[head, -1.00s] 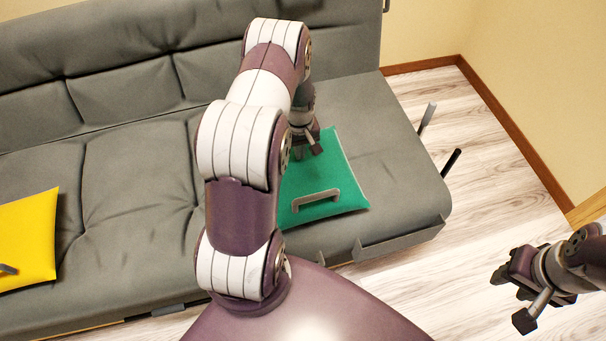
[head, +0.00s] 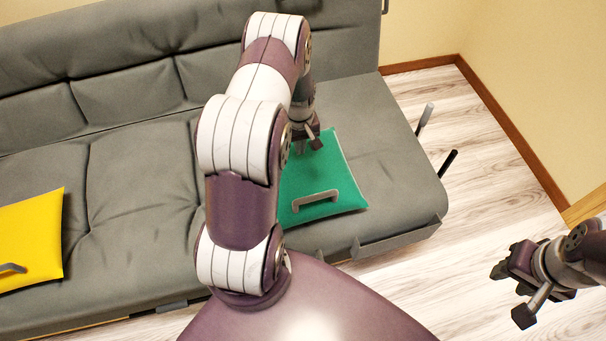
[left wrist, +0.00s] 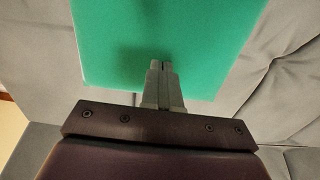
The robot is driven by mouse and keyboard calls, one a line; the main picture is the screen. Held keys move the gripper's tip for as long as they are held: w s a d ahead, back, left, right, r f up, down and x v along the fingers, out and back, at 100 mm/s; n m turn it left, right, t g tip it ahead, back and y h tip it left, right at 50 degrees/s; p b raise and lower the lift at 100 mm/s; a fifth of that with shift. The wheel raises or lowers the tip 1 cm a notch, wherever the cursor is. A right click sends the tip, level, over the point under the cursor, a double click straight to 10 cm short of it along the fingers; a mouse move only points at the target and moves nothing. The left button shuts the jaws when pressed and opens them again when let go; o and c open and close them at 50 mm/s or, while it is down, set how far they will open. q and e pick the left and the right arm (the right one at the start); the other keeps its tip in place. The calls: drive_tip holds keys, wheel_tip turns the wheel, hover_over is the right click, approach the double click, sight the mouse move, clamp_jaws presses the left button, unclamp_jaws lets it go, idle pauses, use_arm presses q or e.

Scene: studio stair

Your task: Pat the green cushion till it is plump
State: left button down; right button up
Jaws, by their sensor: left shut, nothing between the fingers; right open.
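The green cushion (head: 335,181) lies on the right end of the grey sofa, with a grey handle on its near side. My left arm covers its left part in the head view. My left gripper (head: 302,149) is over the far part of the cushion, pointing down. In the left wrist view its fingers (left wrist: 161,64) are shut with nothing between them, and the cushion (left wrist: 205,35) spreads behind the tips with a soft shadow. I cannot tell whether the tips touch it. My right gripper (head: 506,283) is open and empty at the right, above the floor, away from the cushion.
The grey sofa (head: 140,195) has its backrest along the far side. A yellow cushion (head: 30,238) with a grey handle lies at the left. Two rods, one grey and one black (head: 449,163), stick out by the sofa's right end. Pale wooden floor (head: 495,190) is open at the right.

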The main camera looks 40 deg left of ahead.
sight(300, 158)
use_arm(q)
drive_tip(key=shift+f, duration=0.1)
drive_tip(key=shift+f+b, duration=1.05)
drive_tip(key=shift+f, duration=0.45)
drive_tip(key=shift+r+p, duration=1.55)
drive_tip(key=shift+r, duration=0.1)
wheel_tip(300, 158, up, 5)
drive_tip(key=p, duration=0.4)
